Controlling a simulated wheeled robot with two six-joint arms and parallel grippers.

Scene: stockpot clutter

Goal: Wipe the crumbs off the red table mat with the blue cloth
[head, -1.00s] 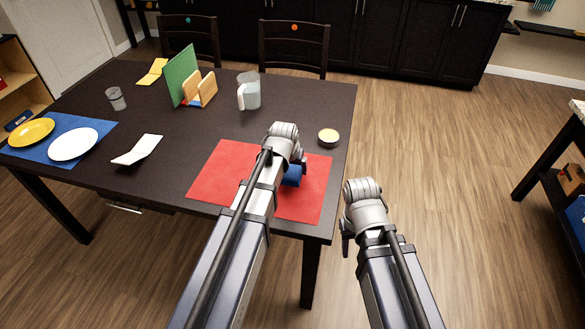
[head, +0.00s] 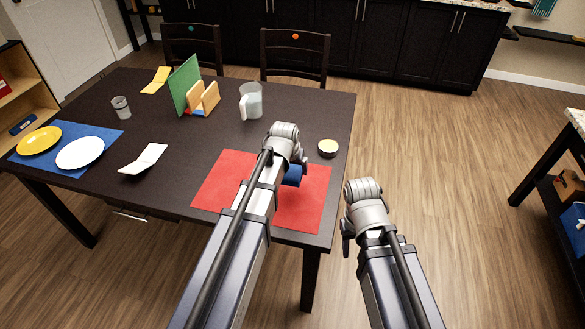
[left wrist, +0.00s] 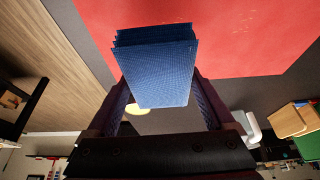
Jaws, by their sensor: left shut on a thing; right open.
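The red table mat (head: 305,208) lies near the front right of the dark table. My left gripper (head: 296,168) is over the mat, its fingers mostly hidden behind my wrist in the head view. It is shut on the folded blue cloth (head: 293,176). In the left wrist view the cloth (left wrist: 160,65) sits between both fingers, with the red mat (left wrist: 220,30) beyond it. I cannot tell whether the cloth touches the mat. My right gripper (head: 347,238) is open and empty, off the table's right side above the floor.
A small round bowl (head: 328,148) stands just beyond the mat's back right corner. A pitcher (head: 251,101), a holder with a green board (head: 186,84), a glass (head: 121,107), a white booklet (head: 143,160) and a blue mat with plates (head: 104,131) are further left.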

